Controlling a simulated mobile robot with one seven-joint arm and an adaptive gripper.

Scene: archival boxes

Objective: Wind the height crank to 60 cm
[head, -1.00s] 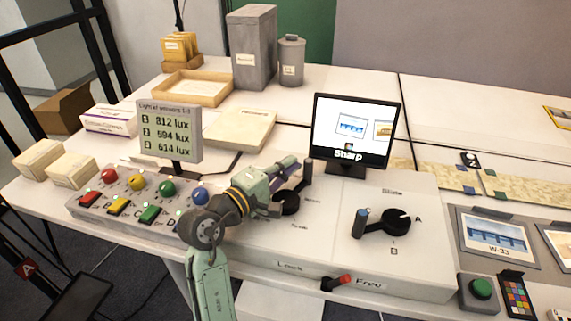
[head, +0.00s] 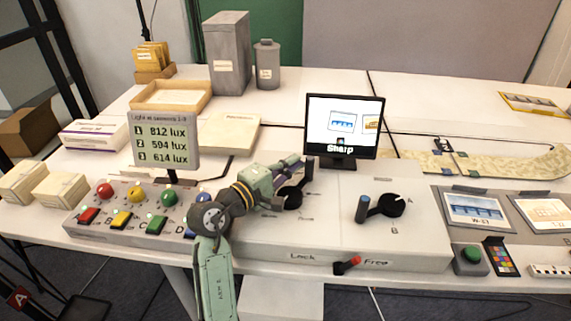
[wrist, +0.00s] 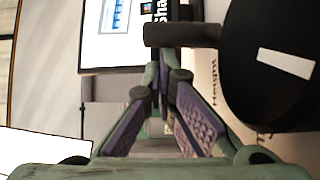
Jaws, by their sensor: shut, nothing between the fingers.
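The height crank (head: 291,198) is a black disc with an upright dark handle (head: 308,170), on the white control box left of the monitor. In the wrist view, the disc (wrist: 275,60) fills the upper right, bears a white mark and has "Height" printed beside it. Its handle (wrist: 182,35) points left, across the view. My gripper (head: 297,162) is close by the handle's left side; its fingers (wrist: 166,65) are shut together and empty, their tips near the handle. Whether they touch it I cannot tell. I see no height reading.
A second crank (head: 382,206) stands to the right, with positions A and B. A red-tipped lever (head: 347,265) on the box's front points toward "Free". The monitor (head: 344,125) reads "Sharp". Coloured buttons and a lux display (head: 163,141) stand left of my arm.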

